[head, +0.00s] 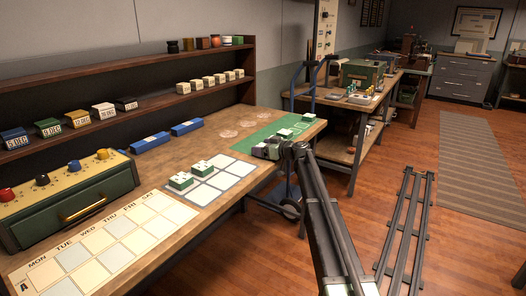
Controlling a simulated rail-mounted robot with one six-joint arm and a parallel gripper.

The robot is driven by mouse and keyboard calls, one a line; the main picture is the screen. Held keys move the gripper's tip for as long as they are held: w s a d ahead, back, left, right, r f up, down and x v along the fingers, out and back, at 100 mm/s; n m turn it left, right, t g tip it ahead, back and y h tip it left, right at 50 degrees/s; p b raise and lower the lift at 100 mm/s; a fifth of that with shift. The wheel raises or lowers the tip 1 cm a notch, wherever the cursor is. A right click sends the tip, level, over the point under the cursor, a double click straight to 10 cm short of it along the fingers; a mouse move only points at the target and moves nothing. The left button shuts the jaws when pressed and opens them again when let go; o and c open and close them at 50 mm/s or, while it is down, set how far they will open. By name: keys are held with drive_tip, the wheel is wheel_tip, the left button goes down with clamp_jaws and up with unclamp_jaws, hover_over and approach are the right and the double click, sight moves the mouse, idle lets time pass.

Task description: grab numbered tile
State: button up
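Small green tiles with white tops lie on the bench. Two sit side by side on the pale grid board (236,180): a near tile (181,181) and a far tile (203,168). Another tile (284,133) lies on the green mat (245,145), and one more tile (308,118) is at the mat's far right corner. Their numbers are too small to read. My gripper (262,151) is low over the near right part of the mat, just in front of the tile there. Its fingers are small and dark, and whether they hold anything cannot be told.
A weekday board (105,245) lies at the front of the bench (222,204). A green drawer box (75,205) with coloured knobs stands at left. Two blue bars (187,127) lie behind. A shelf (160,103) holds date blocks and jars. Floor rails (405,225) run at right.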

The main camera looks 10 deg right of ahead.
drive_tip(key=c, duration=0.8)
drive_tip(key=shift+c, duration=0.2)
drive_tip(key=shift+r, duration=0.15)
